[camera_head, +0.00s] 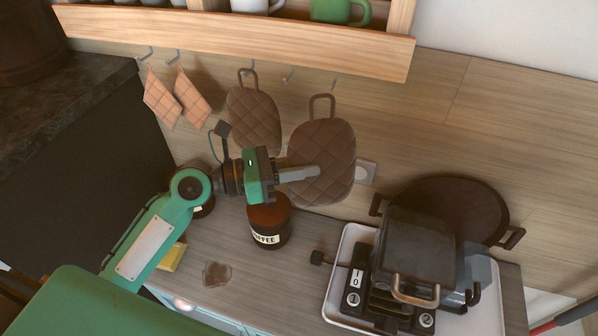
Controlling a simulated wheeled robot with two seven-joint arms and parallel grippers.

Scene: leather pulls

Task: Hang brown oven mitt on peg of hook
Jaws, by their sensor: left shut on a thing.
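A brown quilted oven mitt (335,150) is held upright by my left gripper (300,174), which is shut on it at its lower left part. The mitt's loop (321,104) points up, a little below and left of the rightmost hook peg (334,83). The loop looks apart from that peg, though the depth between them is hard to judge. Another brown mitt (253,115) hangs to the left from a hook peg (245,72). One more peg (289,74) between them is empty. My right gripper is not in view.
Two orange-brown checked pot holders (162,99) hang at the left. The wooden shelf (230,37) runs above the pegs. A coffee jar (268,222) stands below my gripper. A black appliance (415,255) on a white tray (345,255) and a dark round pan (470,205) fill the right.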

